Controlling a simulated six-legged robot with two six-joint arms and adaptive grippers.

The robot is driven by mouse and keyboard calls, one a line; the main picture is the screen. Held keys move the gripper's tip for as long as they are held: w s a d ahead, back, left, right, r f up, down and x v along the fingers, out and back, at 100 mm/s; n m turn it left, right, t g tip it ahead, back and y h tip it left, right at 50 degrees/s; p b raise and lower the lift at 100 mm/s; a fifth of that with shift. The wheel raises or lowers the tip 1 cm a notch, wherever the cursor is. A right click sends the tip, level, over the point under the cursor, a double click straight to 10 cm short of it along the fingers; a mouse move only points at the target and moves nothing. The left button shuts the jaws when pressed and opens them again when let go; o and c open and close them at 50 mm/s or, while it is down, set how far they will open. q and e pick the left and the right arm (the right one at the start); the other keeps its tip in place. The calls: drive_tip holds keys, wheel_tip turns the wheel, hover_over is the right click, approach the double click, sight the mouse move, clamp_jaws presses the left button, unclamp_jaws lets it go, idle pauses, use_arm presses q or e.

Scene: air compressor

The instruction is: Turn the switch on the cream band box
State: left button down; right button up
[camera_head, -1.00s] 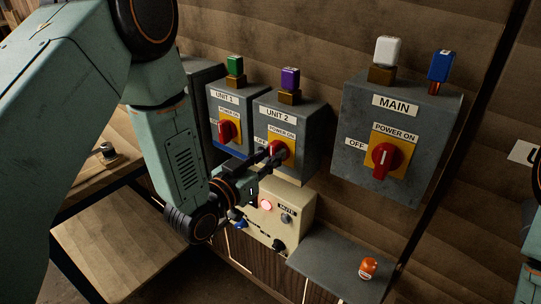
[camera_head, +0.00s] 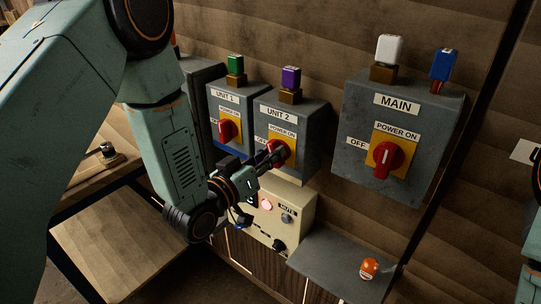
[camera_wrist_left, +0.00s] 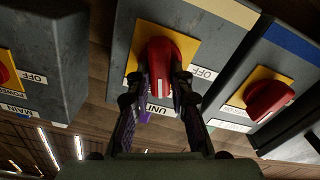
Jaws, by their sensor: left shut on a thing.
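The UNIT 2 box (camera_head: 310,135) is grey with a cream band along its bottom edge. The cream band (camera_wrist_left: 228,10) shows at the top of the wrist view, which is upside down. Its red switch (camera_head: 284,152) sits on a yellow plate, and it also shows in the wrist view (camera_wrist_left: 165,62). My left gripper (camera_head: 275,157) has its fingers on both sides of this switch and is shut on it. My right gripper is not in view.
The UNIT 1 box (camera_head: 242,101), with a blue band and a red switch, stands to the left. The larger MAIN box (camera_head: 365,125) is to the right. A cream MUTE box (camera_head: 302,208) is just below my left gripper. An orange object (camera_head: 369,268) sits on a grey shelf (camera_head: 325,266).

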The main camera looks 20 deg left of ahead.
use_arm(q)
drive_tip(key=n, duration=0.9)
drive_tip(key=f+n+b, duration=0.1)
drive_tip(key=n, duration=0.3)
drive_tip(key=shift+a+n, duration=0.2)
drive_tip(key=shift+n, duration=0.2)
idle(0.4)
drive_tip(key=c, duration=1.2)
unclamp_jaws()
drive_tip(key=shift+r, duration=0.15)
